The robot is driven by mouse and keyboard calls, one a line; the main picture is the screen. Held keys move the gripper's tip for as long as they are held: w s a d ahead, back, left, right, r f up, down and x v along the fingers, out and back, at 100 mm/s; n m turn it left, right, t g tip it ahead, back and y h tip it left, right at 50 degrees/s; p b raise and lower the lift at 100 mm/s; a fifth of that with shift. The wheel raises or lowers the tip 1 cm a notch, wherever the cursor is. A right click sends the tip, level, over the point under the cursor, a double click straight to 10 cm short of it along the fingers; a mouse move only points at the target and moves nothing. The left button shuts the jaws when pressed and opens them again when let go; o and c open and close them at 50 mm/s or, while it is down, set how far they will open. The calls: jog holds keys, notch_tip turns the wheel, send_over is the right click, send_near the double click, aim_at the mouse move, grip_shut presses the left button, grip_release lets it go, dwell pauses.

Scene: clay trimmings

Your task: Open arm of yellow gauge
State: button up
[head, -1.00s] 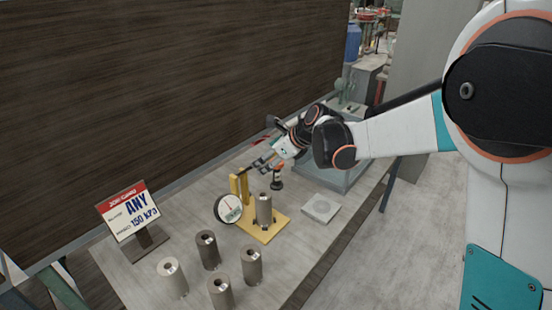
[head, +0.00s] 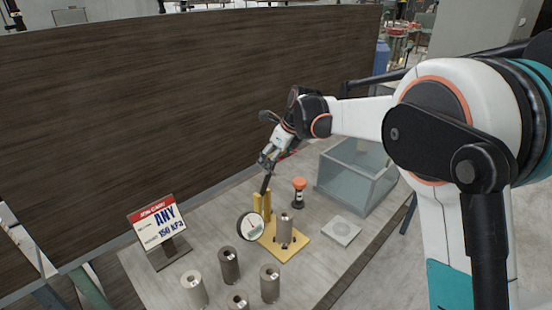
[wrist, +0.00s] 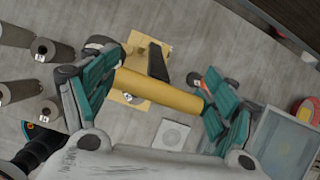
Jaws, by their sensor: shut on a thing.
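The yellow gauge (head: 292,245) stands on the table with a round white dial (head: 250,226) on its left and a metal cylinder (head: 285,231) upright on its yellow base. Its dark arm (head: 266,184) points steeply up from the yellow post (head: 262,202). My gripper (head: 267,166) is at the upper end of this arm. In the wrist view, a yellow bar (wrist: 165,92) spans between the teal finger pads of my gripper (wrist: 153,89), which is shut on it. A dark piece (wrist: 157,63) shows beyond the bar. The exact pad contact is partly hidden.
Several metal cylinders (head: 229,263) stand in front of the gauge. A sign (head: 157,223) is at left. An orange-topped object (head: 299,192), a flat pale square plate (head: 341,231) and a clear box (head: 357,178) are at right. A dark wall panel (head: 170,110) rises behind.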

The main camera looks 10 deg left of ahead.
jog(key=shift+r, duration=0.1)
jog(key=o, duration=1.4)
jog(key=shift+s, duration=0.1)
jog(key=v, duration=1.2)
